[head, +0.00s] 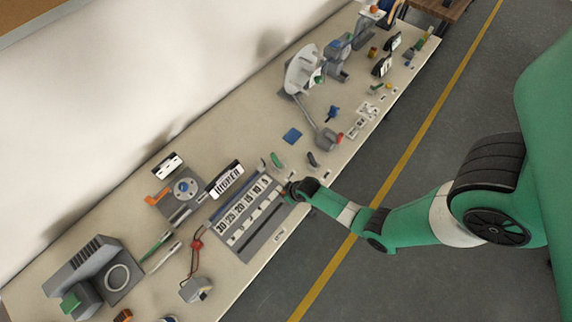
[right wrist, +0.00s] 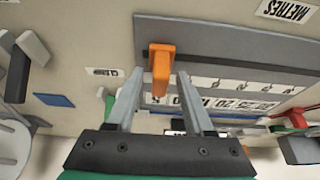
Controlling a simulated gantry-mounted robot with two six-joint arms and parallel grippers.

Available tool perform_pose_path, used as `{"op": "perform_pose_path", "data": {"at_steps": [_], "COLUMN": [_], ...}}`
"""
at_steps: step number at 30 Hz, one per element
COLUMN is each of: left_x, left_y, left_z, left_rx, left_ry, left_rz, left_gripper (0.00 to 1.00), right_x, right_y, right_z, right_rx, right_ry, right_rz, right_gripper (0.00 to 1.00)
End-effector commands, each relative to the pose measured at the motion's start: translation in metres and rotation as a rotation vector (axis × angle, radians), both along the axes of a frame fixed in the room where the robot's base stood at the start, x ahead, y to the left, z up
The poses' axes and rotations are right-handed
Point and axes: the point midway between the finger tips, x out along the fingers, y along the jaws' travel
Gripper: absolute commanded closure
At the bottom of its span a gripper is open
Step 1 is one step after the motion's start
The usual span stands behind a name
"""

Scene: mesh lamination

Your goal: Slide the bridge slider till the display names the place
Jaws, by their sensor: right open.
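The grey scale board (head: 275,222) lies on the bench, with a row of numbers such as 30, 25, 20, 15 and 10 along it. A white display (head: 227,180) behind it reads "HIGHER". My right gripper (head: 291,187) is at the board's right end. In the right wrist view an orange slider handle (right wrist: 160,70) stands between the spread fingers of the open right gripper (right wrist: 160,85). Whether a finger touches the handle I cannot tell. In the head view the handle is hidden at the gripper. My left gripper is not in view.
A "METRES" label (right wrist: 287,10) lies beside the board. A device with a blue knob (head: 184,187) stands behind it. A red-wired meter (head: 196,290) is to the left. A blue pad (head: 292,135) and small tools lie further along the bench.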

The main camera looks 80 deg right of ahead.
Motion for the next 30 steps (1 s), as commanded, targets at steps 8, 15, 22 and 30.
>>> {"op": "perform_pose_path", "data": {"at_steps": [8,15,22,30], "left_x": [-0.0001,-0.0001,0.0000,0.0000], "left_y": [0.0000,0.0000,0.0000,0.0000], "left_z": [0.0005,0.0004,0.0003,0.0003], "left_rx": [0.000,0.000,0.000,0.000], "left_ry": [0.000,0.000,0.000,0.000], "left_rz": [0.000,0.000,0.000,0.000], "left_gripper": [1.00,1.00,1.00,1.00], "right_x": [-0.0001,-0.0002,-0.0002,-0.0002], "right_y": [0.0000,0.0001,0.0001,0.0001], "right_z": [0.0005,0.0005,0.0006,0.0006], "right_rx": [0.000,0.000,0.000,0.000], "right_ry": [0.000,0.000,0.000,0.000], "right_rz": [0.000,0.000,0.000,0.000], "right_gripper": [0.76,1.00,1.00,1.00]}}
